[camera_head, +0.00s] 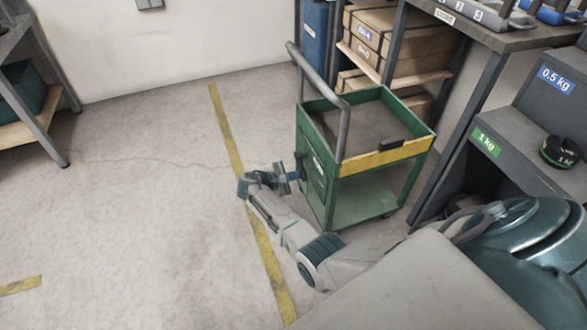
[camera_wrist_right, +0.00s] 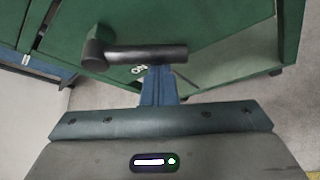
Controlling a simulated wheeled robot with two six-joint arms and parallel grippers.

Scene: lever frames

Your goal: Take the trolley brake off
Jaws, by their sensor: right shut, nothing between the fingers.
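The green trolley (camera_head: 365,155) stands on the floor right of centre in the head view, with a grey push handle (camera_head: 344,125). Its side panel carries a black brake lever (camera_head: 300,165). In the right wrist view the lever (camera_wrist_right: 145,53) has its pivot at the left and its arm pointing right. White lettering that looks like "ON" (camera_wrist_right: 138,70) shows just below the lever arm. My right gripper (camera_head: 294,176) is shut and empty. In the wrist view its blue fingertips (camera_wrist_right: 158,70) are at the lower edge of the lever arm; I cannot tell whether they touch. My left gripper is out of view.
A shelf with cardboard boxes (camera_head: 400,45) stands behind the trolley. A grey bench with weights (camera_head: 560,150) is at the right. A yellow floor line (camera_head: 228,135) runs left of the trolley.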

